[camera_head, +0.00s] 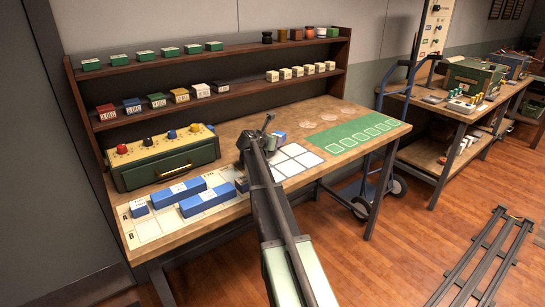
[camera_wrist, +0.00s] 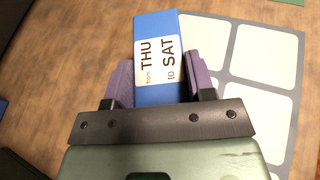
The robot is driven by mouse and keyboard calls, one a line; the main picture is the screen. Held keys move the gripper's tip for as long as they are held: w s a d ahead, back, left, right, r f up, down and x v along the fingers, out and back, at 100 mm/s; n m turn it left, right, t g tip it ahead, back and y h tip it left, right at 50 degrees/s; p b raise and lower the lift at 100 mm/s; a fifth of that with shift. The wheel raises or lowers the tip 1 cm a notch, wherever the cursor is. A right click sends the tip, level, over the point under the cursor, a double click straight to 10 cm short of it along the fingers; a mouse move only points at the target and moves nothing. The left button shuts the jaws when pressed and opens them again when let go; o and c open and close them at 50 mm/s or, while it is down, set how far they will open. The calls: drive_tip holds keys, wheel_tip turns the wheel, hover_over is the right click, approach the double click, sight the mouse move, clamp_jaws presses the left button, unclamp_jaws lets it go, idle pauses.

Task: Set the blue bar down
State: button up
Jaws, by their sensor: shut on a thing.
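My gripper (camera_wrist: 160,84) is shut on a blue bar (camera_wrist: 154,35) with a white label reading "from THU to SAT"; purple pads clasp its two sides. In the head view my gripper (camera_head: 262,147) is over the table's middle, and the bar's blue end (camera_head: 279,138) shows just right of it. The arm hides the rest. In the wrist view bare wood lies around the bar, and pale squares lie to its right. I cannot tell whether the bar touches the table. Two long blue bars (camera_head: 178,192) (camera_head: 208,199) lie on a white chart (camera_head: 145,230) with rows A and B.
A green box with coloured knobs (camera_head: 165,158) stands behind the chart. A white-square sheet (camera_head: 291,158) and a green mat (camera_head: 358,135) lie right. Shelves (camera_head: 215,102) rise behind.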

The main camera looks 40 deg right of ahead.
sight(272, 155)
wheel_tip(272, 155, down, 4)
drive_tip(key=b, duration=0.3)
drive_tip(key=shift+f, duration=0.15)
drive_tip(key=shift+r, duration=0.3)
drive_tip(key=shift+f, duration=0.2)
drive_tip(key=o, duration=0.9)
drive_tip(key=shift+o, duration=0.2)
drive_tip(key=shift+r, duration=0.2)
drive_tip(key=shift+s+a+r+p, duration=0.15)
drive_tip(key=shift+a+r+p, duration=0.1)
drive_tip(key=shift+p, duration=0.2)
drive_tip(key=p+v, duration=0.4)
drive_tip(key=v, duration=0.7)
drive_tip(key=shift+r, duration=0.1)
drive_tip(key=shift+a, duration=0.15)
drive_tip(key=shift+o, duration=0.5)
